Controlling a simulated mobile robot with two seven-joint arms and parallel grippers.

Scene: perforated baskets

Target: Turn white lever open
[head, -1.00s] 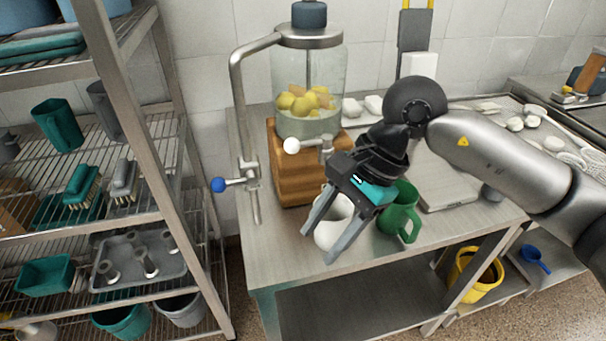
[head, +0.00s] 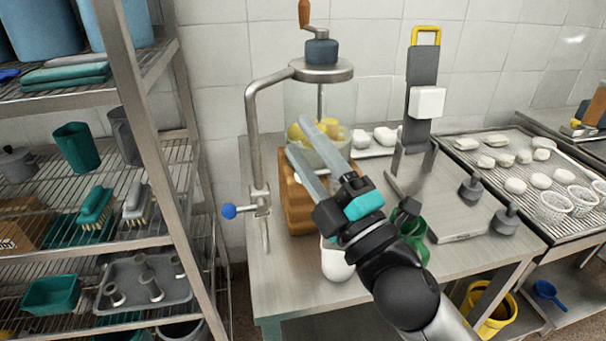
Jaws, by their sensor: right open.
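The glass dispenser (head: 301,97) with yellow fruit stands on a wooden block (head: 291,205) on the steel table. The white-knobbed lever on its tap is hidden behind my right gripper. My right gripper (head: 300,136) is open, its two grey fingers pointing up and left in front of the lower glass. I cannot tell whether the fingers touch the lever. A blue-knobbed lever (head: 229,211) sits on the bent steel pipe (head: 253,130) left of the block. My left gripper is not in view.
A white jug (head: 337,266) and a green mug (head: 416,247) stand close by my right arm, partly covered. A metal scale (head: 460,225) is on the right. A wire shelf (head: 150,165) stands left. The table front left is clear.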

